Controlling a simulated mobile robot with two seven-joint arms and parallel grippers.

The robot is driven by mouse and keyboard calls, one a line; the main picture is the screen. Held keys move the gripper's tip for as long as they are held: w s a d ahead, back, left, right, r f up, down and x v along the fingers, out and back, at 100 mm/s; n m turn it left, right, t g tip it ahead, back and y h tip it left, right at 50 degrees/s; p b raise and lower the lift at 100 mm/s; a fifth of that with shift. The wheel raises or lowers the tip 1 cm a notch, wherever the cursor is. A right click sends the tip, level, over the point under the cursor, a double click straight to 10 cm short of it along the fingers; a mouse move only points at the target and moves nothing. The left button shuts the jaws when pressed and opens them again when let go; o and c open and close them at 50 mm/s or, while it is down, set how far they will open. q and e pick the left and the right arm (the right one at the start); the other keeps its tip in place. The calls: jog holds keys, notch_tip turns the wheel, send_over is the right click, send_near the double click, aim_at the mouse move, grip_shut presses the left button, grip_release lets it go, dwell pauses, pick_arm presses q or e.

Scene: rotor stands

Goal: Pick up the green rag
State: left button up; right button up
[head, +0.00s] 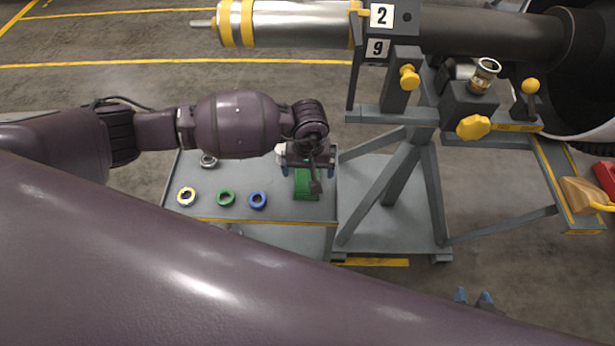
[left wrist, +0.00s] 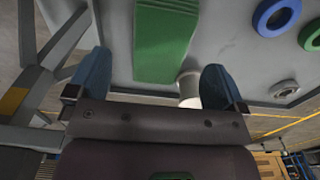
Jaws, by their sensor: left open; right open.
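The green rag (head: 304,190) lies flat near the right end of the grey cart top (head: 190,218). My left gripper (head: 308,170) is over the rag in the head view and hides part of it. In the left wrist view the rag (left wrist: 164,38) shows beyond and between the two blue fingers of the open left gripper (left wrist: 156,68). Nothing is held between the fingers. I cannot tell the height of the fingers above the cart.
A small white cylinder (left wrist: 190,88) stands near the rag. The grey stand (head: 392,190), bearing a large rotor (head: 290,24), is close on the right.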

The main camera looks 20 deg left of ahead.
aim_at(308, 175)
pick_arm(q)
jog(key=f, duration=0.3)
jog(key=w+f, duration=0.1)
jog(key=f, duration=0.1)
jog(key=shift+a, duration=0.25)
jog(key=shift+f, duration=0.2)
pick_arm(e)
jog(key=shift+w+r, duration=0.15)
jog(key=shift+w, duration=0.3)
pick_arm(q)
jog(key=c, duration=1)
jog(key=shift+r, duration=10.05)
pick_arm(e)
jog(key=shift+s+r, duration=0.2)
jog(key=shift+s, duration=0.25)
